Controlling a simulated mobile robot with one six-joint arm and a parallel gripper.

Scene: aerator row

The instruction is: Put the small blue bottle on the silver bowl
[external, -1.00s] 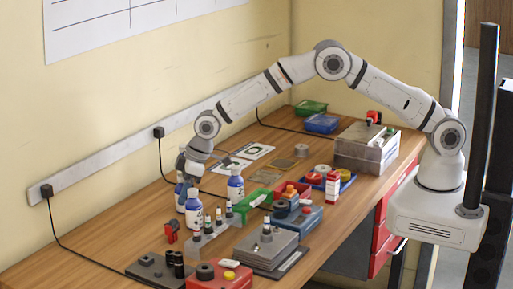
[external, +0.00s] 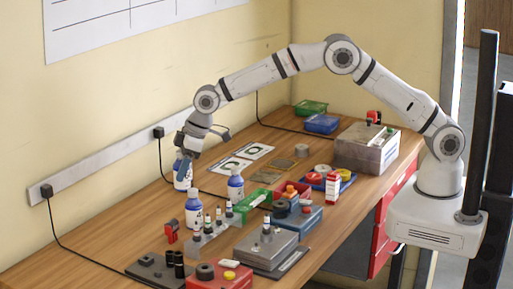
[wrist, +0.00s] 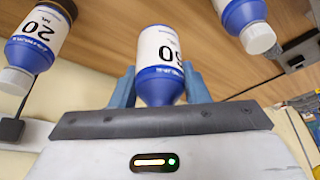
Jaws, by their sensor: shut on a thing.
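My gripper (external: 184,160) is shut on a white-and-blue bottle (external: 182,180) at the back left of the bench. In the wrist view the held bottle (wrist: 158,50) sits between the two blue fingers (wrist: 160,88), with its blue end toward the gripper and a number on its white label. Two similar bottles stand nearby: one in front (external: 194,208) and one to the right (external: 236,184). A small silver round thing (external: 301,150), perhaps the silver bowl, stands farther back on the right; its inside is too small to make out.
Printed cards (external: 254,151) lie flat between the bottles and the silver thing. A metal box (external: 366,150) stands at the right. The wall is close behind.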

